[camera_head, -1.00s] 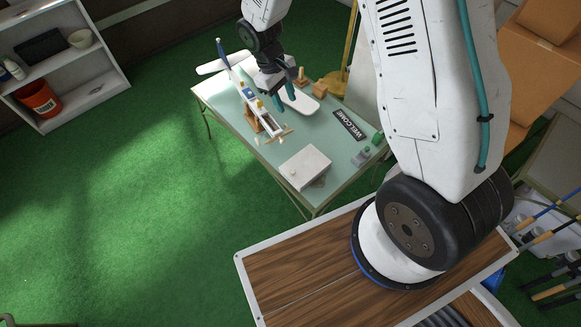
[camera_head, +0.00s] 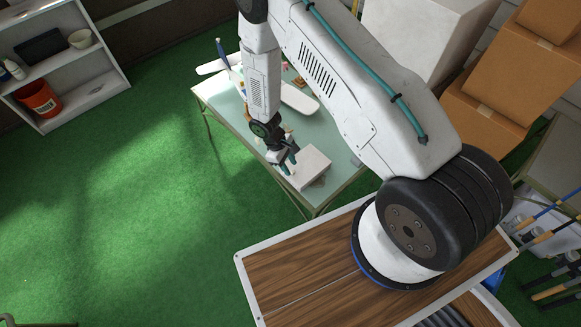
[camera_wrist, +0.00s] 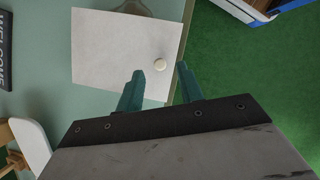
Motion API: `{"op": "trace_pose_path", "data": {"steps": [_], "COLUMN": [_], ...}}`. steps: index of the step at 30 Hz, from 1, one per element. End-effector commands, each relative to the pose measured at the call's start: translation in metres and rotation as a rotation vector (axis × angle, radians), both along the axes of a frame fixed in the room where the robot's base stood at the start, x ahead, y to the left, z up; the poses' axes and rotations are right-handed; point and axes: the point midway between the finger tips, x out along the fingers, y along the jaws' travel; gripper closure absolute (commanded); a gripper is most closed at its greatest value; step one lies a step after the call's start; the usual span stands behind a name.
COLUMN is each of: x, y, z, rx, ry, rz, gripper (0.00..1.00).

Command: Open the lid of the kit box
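The kit box (camera_head: 309,168) is a small white box on the near end of the green table. Its lid is down in both views. My gripper (camera_head: 288,168) is at the box's left edge in the head view. Whether the fingers touch the lid cannot be told.
The table (camera_head: 343,168) also bears a model plane (camera_head: 300,99), partly hidden behind my arm. A WELCOME sign (camera_wrist: 5,50) lies beside the box in the wrist view. Green floor (camera_head: 130,200) left of the table is clear. A shelf (camera_head: 95,88) stands at the far left.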

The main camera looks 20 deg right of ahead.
Motion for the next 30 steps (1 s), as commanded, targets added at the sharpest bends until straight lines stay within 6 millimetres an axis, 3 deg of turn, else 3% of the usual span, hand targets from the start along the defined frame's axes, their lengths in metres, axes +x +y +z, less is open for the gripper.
{"op": "trace_pose_path", "data": {"steps": [6, 14, 18, 30], "x": [-0.005, -0.005, -0.005, -0.005], "y": [-0.005, -0.005, -0.005, 0.007], "z": [-0.017, -0.018, -0.018, -0.012], "rx": [0.000, 0.000, 0.000, 0.033], "ry": [0.000, -0.001, 0.000, 0.010], "rz": [0.000, -0.001, -0.001, 0.018], "gripper": [0.63, 0.63, 0.99, 1.00]}}
